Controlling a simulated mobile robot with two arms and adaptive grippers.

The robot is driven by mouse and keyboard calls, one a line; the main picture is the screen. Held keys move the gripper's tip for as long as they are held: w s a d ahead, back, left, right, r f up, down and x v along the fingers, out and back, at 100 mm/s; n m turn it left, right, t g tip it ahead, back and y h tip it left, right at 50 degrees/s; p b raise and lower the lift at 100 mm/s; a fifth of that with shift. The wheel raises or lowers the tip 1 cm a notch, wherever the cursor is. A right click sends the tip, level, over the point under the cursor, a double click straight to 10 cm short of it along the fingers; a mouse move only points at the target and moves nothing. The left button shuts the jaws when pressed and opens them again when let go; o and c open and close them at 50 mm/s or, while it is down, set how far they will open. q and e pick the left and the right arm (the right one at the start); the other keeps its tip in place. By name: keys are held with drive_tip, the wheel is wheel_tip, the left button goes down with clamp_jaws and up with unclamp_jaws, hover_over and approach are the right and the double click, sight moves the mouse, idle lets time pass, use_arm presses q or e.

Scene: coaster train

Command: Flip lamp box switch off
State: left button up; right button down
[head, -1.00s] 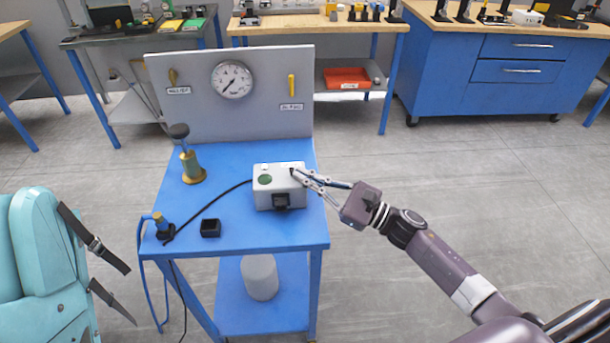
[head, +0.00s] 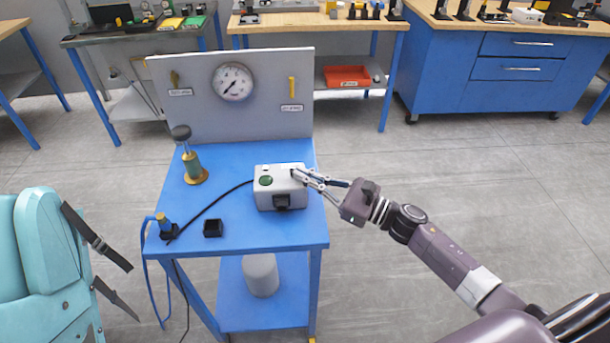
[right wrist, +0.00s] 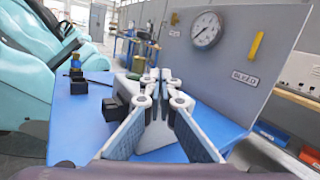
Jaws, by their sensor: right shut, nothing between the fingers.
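The lamp box (head: 279,196) is a light grey box on the blue cart. It has a green round lamp (head: 265,181) on its top left, a black part on its front and a black cable at its left. My right gripper (head: 296,174) is shut and empty, its fingertips at the box's top right, where a small dark part shows; I take this for the switch. Whether they touch it, and the switch's position, I cannot tell. In the right wrist view, the gripper fingers (right wrist: 155,78) hide most of the box. My left gripper is not in view.
The blue cart (head: 240,236) bears a brass post with a black knob (head: 193,165), a small black block (head: 213,228) and a blue-and-black plug (head: 165,229). A grey panel with a gauge (head: 232,82) stands behind. A teal padded object (head: 40,250) is at the left.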

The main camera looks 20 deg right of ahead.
drive_tip(key=shift+w+r+m+g+h+p, duration=0.25)
drive_tip(key=shift+r+m+g+h+p, duration=0.25)
drive_tip(key=shift+m+p, duration=0.65)
drive_tip(key=shift+w+d+p, duration=0.1)
drive_tip(key=shift+w+p, duration=0.05)
drive_tip(key=shift+p, duration=0.5)
drive_tip(key=shift+w+m+g+h, duration=0.1)
drive_tip(key=shift+m+g+h, duration=0.25)
drive_tip(key=shift+m, duration=0.2)
drive_tip(key=shift+w+f, duration=0.1)
drive_tip(key=shift+w+d+b, duration=0.1)
drive_tip(key=shift+w+b, duration=0.05)
drive_tip(key=shift+b, duration=0.15)
drive_tip(key=shift+d, duration=0.1)
